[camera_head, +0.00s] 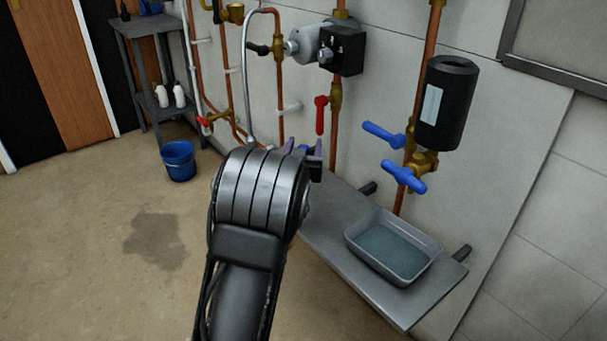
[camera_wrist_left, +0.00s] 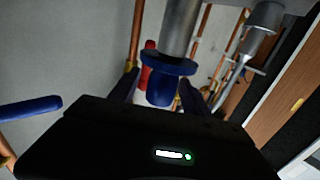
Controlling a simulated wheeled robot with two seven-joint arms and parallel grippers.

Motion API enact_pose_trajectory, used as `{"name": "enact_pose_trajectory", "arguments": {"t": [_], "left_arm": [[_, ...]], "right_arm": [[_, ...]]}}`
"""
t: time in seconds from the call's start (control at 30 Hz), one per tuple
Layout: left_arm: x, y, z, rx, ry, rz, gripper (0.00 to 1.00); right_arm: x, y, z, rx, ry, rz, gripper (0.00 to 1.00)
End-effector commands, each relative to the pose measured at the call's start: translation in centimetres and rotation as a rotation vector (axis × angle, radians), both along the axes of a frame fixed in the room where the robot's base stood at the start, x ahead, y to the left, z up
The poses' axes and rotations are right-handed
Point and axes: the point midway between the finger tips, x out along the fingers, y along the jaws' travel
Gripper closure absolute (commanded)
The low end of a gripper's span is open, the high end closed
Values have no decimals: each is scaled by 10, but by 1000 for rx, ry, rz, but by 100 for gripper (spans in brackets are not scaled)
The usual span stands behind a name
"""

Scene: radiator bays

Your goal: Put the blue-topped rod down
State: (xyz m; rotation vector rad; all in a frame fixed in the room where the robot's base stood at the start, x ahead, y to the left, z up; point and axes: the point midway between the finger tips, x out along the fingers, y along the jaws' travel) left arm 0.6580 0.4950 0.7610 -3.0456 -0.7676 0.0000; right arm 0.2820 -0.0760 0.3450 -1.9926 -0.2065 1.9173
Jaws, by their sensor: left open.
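The blue-topped rod (camera_wrist_left: 169,66) shows in the left wrist view as a grey shaft with a blue collar and a blue end. Its blue end lies between the two dark blue fingers of my left gripper (camera_head: 304,153), which is open around it. In the head view my own wrist hides most of the rod; only a small bit of blue shows between the fingers, over the left end of the grey shelf (camera_head: 350,262). Whether the rod's far end rests on anything is hidden. My right gripper is not in view.
A grey tray of water (camera_head: 432,249) sits on the shelf. Copper pipes, a red lever (camera_head: 320,115), blue handles (camera_head: 403,176) and a black cylinder (camera_head: 446,103) stand close on the wall. A blue bucket (camera_head: 179,161) and a wet patch (camera_head: 156,240) are on the floor.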

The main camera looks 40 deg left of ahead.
Motion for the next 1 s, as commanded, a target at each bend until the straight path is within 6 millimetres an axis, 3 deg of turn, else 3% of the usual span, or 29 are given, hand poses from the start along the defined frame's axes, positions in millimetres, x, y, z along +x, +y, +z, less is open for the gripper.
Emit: {"name": "enact_pose_trajectory", "arguments": {"t": [0.13,0.7,1.0], "left_arm": [[8,5,0,0,0,0,44],[8,4,0,-1,0,0,45],[8,4,0,-1,0,0,70]], "right_arm": [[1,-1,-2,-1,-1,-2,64],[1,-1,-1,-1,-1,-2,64],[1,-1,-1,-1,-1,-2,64]]}}
